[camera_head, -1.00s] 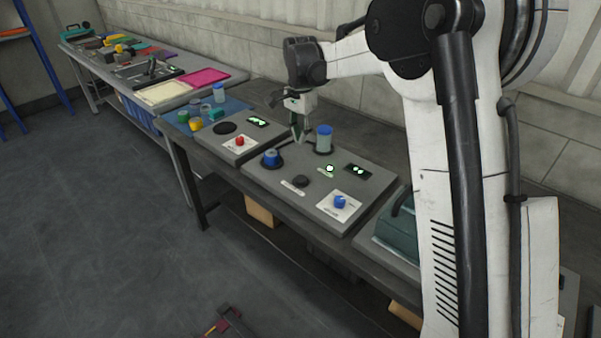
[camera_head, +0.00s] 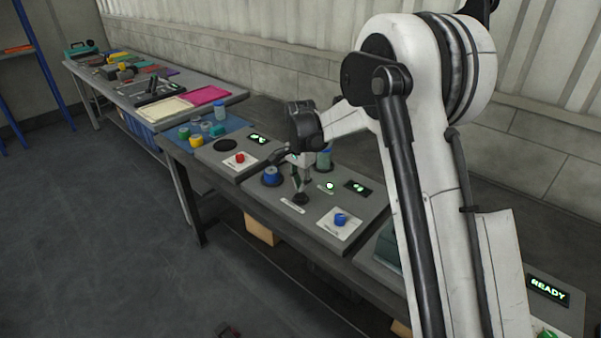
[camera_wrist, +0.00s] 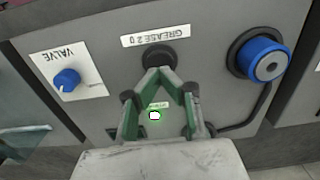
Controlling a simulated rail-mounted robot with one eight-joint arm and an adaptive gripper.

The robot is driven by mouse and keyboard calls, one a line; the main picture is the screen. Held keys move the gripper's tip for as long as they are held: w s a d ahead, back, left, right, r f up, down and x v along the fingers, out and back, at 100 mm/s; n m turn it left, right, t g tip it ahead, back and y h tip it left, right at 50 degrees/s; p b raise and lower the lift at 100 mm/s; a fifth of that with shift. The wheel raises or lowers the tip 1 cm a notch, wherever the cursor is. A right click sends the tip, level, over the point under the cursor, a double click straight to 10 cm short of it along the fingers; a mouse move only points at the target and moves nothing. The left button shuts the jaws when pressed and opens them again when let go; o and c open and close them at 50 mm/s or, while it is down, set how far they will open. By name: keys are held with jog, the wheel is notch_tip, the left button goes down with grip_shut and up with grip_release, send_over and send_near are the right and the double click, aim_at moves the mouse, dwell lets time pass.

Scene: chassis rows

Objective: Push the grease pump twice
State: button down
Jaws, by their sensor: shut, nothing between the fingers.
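The grease pump is a round black button (camera_head: 300,199) on the grey panel, in front of the green light. In the wrist view the black button (camera_wrist: 159,56) sits beside an upside-down label (camera_wrist: 160,36) that reads GREASE and a number. My gripper (camera_head: 298,189) points down at the button, with its tips at it. In the wrist view the green fingers of my gripper (camera_wrist: 160,72) meet at the button's near edge and hold nothing. I cannot tell whether the tips touch or press it.
A blue-topped knob (camera_head: 271,177) stands left of the pump, and a blue VALVE knob (camera_head: 341,219) to its right. A red button (camera_head: 240,158) is on the neighbouring panel.

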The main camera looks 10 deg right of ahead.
aim_at(301, 196)
jog(key=shift+f, duration=1.2)
jog(key=shift+f+b, duration=0.9)
jog(key=shift+f, duration=0.05)
jog(key=shift+r, duration=0.1)
notch_tip(301, 196, up, 14)
jog(key=p, duration=0.2)
